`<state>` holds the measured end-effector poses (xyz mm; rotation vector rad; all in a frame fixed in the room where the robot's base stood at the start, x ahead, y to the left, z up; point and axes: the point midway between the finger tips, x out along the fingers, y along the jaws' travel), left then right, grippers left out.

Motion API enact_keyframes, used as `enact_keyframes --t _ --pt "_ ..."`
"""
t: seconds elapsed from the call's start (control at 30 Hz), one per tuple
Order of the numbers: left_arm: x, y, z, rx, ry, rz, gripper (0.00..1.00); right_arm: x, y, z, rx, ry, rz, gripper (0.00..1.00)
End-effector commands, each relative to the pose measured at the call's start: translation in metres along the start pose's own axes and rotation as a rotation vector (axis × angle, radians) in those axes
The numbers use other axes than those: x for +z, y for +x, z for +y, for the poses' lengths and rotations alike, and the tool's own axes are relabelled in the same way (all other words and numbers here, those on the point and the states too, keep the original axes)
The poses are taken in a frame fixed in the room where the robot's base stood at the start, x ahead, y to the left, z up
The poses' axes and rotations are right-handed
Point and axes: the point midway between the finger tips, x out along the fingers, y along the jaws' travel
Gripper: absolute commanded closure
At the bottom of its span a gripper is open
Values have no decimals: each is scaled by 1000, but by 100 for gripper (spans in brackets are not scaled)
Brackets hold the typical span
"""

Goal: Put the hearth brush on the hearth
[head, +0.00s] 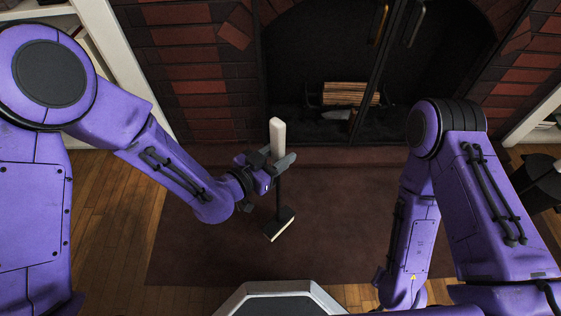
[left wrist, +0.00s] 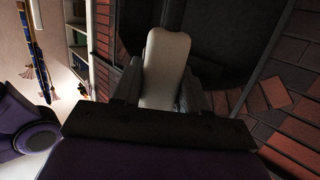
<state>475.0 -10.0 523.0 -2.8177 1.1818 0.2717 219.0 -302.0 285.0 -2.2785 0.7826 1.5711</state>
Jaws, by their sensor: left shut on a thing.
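The hearth brush (head: 278,225) has a pale handle, a dark shaft and a dark head with a pale edge. My left gripper (head: 272,166) is shut on it near the handle and holds it roughly upright, head down. The pale handle (left wrist: 166,65) also shows in the left wrist view, between the fingers. The hearth (head: 330,156) is the reddish-brown strip in front of the brick fireplace, beyond the brush in the head view. My right arm comes in from the right, but its gripper is out of the picture.
The fireplace has dark doors with a brass handle (head: 380,25), and a stack of logs (head: 345,93) inside. A dark red rug (head: 330,225) covers the wooden floor before it. White shelving (head: 115,60) stands at the left, and a dark container (head: 540,182) at the right edge.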

Motion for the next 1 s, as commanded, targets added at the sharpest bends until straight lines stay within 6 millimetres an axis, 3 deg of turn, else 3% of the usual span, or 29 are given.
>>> enact_keyframes --t 0.3,0.7,0.73,0.8,1.0 --pt "39 7 -5 -3 -1 3 100 15 33 -3 0 1 -2 57" --pt "40 6 -6 -7 -2 3 100 16 33 -3 0 2 -3 57" --pt "42 6 -6 -7 -2 0 54 16 33 -3 0 2 -3 57" --pt "41 5 -6 -7 -2 0 32 15 32 -3 0 2 -3 57" --pt "41 5 -7 -8 -2 0 32 15 32 -3 0 2 -4 57"
